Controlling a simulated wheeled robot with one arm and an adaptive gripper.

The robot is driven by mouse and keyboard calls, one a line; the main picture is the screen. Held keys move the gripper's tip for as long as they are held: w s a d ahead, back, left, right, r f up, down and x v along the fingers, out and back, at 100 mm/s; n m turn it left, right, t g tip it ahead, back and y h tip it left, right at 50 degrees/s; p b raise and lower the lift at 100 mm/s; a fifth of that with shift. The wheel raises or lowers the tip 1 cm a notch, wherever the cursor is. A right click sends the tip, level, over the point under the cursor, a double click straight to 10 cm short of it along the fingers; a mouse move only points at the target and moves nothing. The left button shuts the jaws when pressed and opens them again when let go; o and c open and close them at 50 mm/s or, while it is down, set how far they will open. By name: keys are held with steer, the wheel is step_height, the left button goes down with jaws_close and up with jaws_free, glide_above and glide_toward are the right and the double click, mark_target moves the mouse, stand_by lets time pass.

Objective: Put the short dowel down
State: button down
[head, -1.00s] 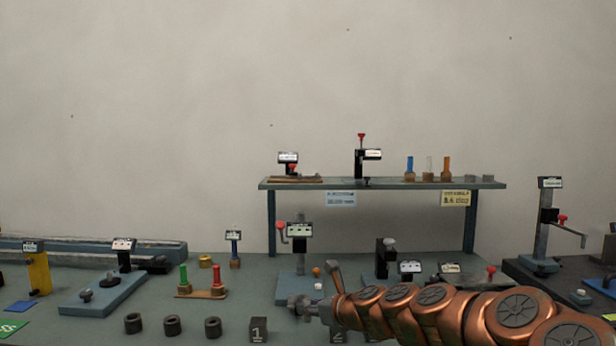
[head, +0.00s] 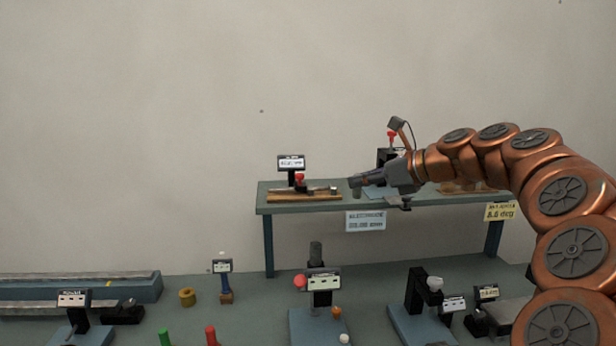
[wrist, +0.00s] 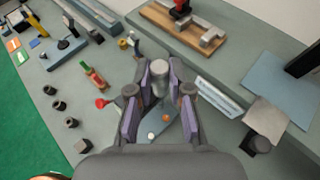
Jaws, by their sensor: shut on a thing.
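The short dowel (wrist: 159,80) is a small grey cylinder with a lighter round end. In the wrist view it stands between my gripper's fingertips (wrist: 160,88). In the head view the dowel (head: 356,187) shows below the tips of my gripper (head: 366,181), with the gripper reaching in from the right. My gripper is shut on the dowel and holds it near the front edge of the raised shelf (head: 300,208). I cannot tell its exact height over the shelf or bench.
A wooden board with a red-knobbed fixture (head: 275,198) stands on the shelf left of my gripper. A blue-grey mat (wrist: 278,85) lies on the shelf, partly hidden behind my gripper in the head view. Several fixtures and dark rings (wrist: 58,105) stand on the bench below.

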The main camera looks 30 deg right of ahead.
steer(key=shift+w+d+r, duration=0.15)
steer(key=shift+w+r, duration=0.1)
steer(key=shift+r, duration=0.15)
steer(key=p, duration=0.4)
glide_toward(304, 184)
steer(key=w+r, duration=0.2)
steer(key=w, duration=0.1)
steer(key=shift+w+d, duration=0.25)
steer(key=shift+f+p, duration=0.7)
steer(key=shift+f, duration=1.05)
steer(key=c, duration=1.1)
jaws_free()
steer(key=shift+f, duration=0.1)
